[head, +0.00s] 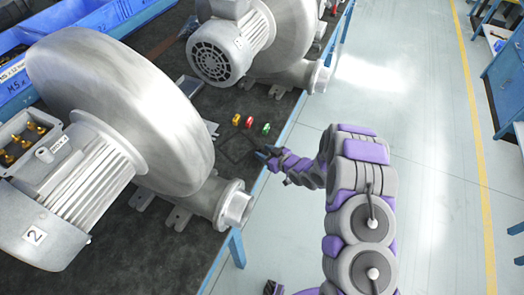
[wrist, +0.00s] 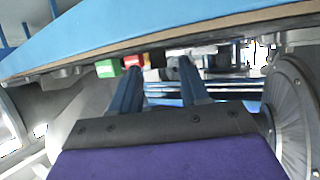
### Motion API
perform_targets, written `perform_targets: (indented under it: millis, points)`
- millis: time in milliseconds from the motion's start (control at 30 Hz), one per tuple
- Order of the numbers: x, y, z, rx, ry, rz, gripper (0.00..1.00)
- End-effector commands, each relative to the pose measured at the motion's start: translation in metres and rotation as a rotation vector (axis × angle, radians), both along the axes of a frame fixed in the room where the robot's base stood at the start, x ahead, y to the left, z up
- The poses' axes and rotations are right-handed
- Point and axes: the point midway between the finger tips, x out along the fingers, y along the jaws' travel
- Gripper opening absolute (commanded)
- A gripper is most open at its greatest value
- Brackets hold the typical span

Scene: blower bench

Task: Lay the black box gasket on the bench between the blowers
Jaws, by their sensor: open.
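The black box gasket (head: 236,150) seems to be the thin dark square outline lying flat on the dark bench top (head: 165,235), between the two grey blowers. It is hard to tell from the mat. The near blower (head: 120,110), marked 2, stands at the left and the far blower (head: 285,35) at the top. My gripper (head: 262,153) is at the bench's right edge, just right of the gasket. In the wrist view my gripper (wrist: 160,68) has its two blue fingers apart with nothing between them. I cannot make out the gasket there.
Yellow, red and green small pieces (head: 266,129) lie in a row behind my gripper; the green piece (wrist: 107,67) also shows in the wrist view. Blue bins (head: 60,40) line the back. The bench's blue edge (head: 290,125) runs beside my arm.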

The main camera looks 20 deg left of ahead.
Motion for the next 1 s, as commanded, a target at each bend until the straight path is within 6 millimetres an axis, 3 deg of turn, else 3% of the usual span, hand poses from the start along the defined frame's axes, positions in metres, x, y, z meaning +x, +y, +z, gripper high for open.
perform_targets:
  millis: [200, 433, 700, 1000]
  points:
    - [-0.016, -0.040, 0.021, 0.003, 0.002, -0.008, 0.45]
    - [-0.034, -0.067, 0.033, -0.004, 0.002, -0.005, 0.45]
    - [-0.044, -0.082, 0.040, -0.003, 0.003, -0.002, 0.45]
    - [-0.043, -0.087, 0.042, -0.005, 0.001, -0.005, 0.45]
